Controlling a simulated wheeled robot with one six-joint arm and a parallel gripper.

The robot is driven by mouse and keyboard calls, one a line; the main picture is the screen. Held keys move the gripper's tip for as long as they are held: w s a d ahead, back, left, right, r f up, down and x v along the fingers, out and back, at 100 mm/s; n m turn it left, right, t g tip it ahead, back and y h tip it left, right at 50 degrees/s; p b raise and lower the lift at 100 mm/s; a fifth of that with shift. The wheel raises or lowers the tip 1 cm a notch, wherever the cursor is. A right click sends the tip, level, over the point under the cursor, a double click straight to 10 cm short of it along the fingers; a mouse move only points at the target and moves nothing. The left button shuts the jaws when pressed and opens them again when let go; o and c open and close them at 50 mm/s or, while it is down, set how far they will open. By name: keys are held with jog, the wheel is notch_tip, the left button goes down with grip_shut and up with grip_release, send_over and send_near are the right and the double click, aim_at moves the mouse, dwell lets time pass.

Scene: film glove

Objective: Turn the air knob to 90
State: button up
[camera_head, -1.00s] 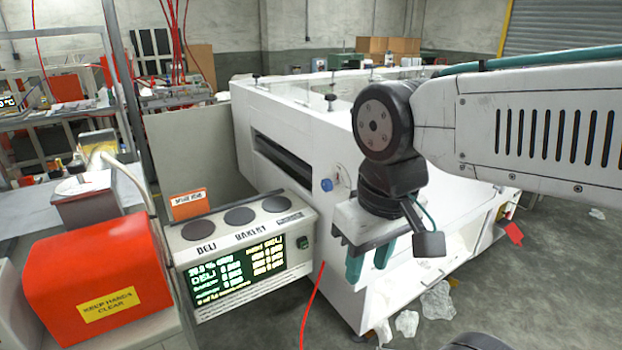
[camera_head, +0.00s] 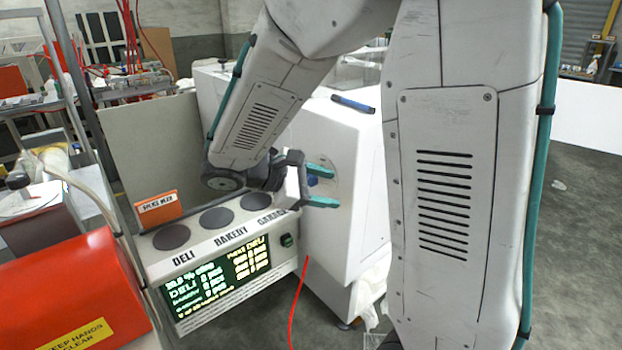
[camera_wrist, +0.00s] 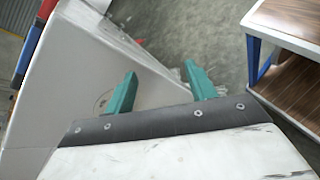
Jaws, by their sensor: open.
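A blue knob (camera_head: 313,181) sits on the side face of the white machine (camera_head: 345,235), partly hidden by my gripper in the head view. A pale round dial plate shows around or beside it; its markings are too small to read. My gripper (camera_head: 333,188) has two teal fingers, apart and empty, pointing at this face. In the head view the knob appears between the fingers, but I cannot tell how far away it is. The wrist view shows the open fingers (camera_wrist: 160,70) and part of a round plate (camera_wrist: 103,102) beside the left finger; no blue knob is visible there.
A deli and bakery label unit (camera_head: 220,265) with a lit screen stands below and left of my gripper. A red box (camera_head: 85,285) is at front left. A red cable (camera_head: 298,305) hangs at the machine. Brown shelves (camera_wrist: 290,60) show in the wrist view.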

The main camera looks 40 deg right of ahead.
aim_at(311, 178)
jog(key=w+a+f+n+t+h, duration=0.1)
jog(key=w+f+n+t+h, duration=0.1)
jog(key=w+f+n+h, duration=0.3)
jog(key=w+a+f+n+t+h, duration=0.1)
jog(key=w+n+t, duration=0.15)
jog(key=w, duration=0.45)
jog(key=shift+m, duration=0.25)
jog(key=d, duration=0.8)
jog(key=shift+r, duration=0.15)
jog(key=shift+c, duration=0.2)
jog(key=c, duration=0.9)
